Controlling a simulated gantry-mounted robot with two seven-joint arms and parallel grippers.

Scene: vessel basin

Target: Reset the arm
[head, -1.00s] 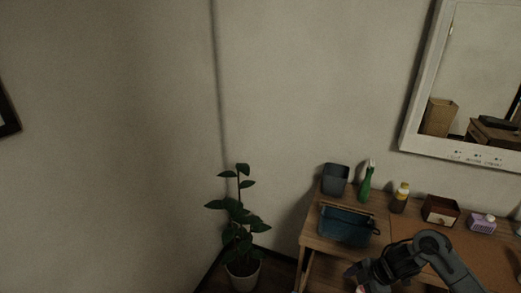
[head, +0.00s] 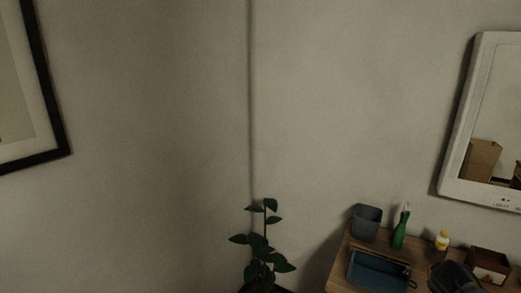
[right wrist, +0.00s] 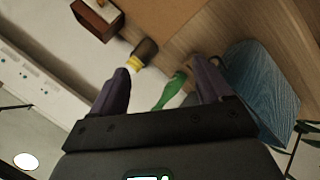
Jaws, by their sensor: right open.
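My right gripper (right wrist: 163,78) is open and empty in the right wrist view. Its two dark fingers stand apart, with a green spray bottle (right wrist: 172,90) showing beyond the gap. Part of my arm (head: 455,279) shows at the lower right of the head view, in front of the table, cut off by the bottom edge. My left gripper is in neither current view.
A wooden table (head: 340,258) holds a blue basin (head: 378,272), grey bin (head: 366,222), green spray bottle (head: 401,228), yellow-capped bottle (head: 441,242) and wooden box (head: 488,264). A plant (head: 262,250) stands left of it. A mirror (head: 458,150) hangs at right.

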